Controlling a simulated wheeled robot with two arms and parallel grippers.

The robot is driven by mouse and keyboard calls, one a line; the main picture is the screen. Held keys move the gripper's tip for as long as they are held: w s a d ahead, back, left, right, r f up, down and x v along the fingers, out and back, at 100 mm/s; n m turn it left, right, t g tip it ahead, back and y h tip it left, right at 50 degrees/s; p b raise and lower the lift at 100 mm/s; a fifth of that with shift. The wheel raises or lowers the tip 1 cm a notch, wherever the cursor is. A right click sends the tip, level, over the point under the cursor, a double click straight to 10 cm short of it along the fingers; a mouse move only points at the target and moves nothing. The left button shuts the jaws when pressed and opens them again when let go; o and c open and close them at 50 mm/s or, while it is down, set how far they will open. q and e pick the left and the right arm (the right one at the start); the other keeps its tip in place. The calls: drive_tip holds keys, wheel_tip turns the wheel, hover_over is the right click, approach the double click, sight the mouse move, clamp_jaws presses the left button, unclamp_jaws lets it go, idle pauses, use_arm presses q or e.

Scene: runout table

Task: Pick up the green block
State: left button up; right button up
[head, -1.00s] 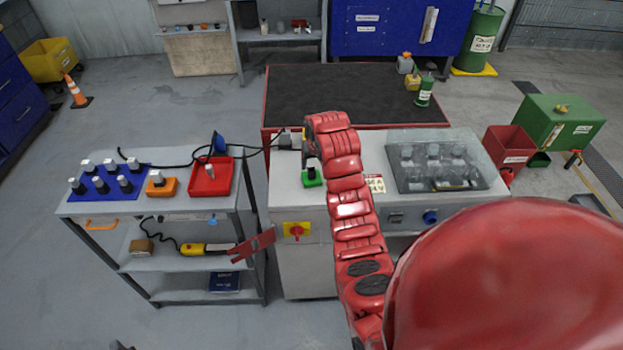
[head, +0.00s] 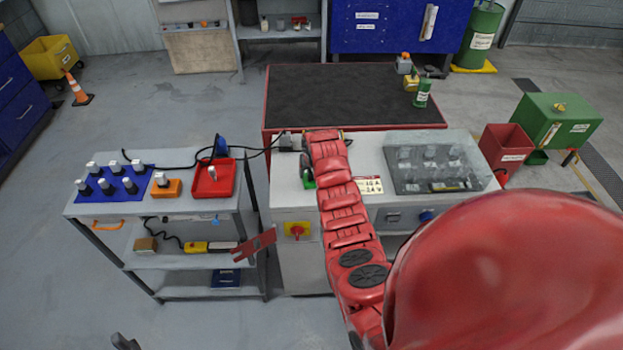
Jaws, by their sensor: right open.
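The green block (head: 310,184) sits on the light grey top of the machine bench (head: 290,202), near its left end. Only a small green part shows beside my right arm; the rest is hidden. My right arm reaches over the bench from the lower right. My right gripper (head: 306,171) is at the far end of this arm, pointing down at the block and open. Its fingers are mostly hidden by the arm, so I cannot tell whether they touch the block or are around it. My left gripper is not in view.
A clear cover (head: 430,160) stands right of my arm. A dark-topped table (head: 350,95) lies behind, mostly free.

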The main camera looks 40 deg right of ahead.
drive_tip(key=shift+c, duration=0.2)
clamp_jaws()
idle(0.3)
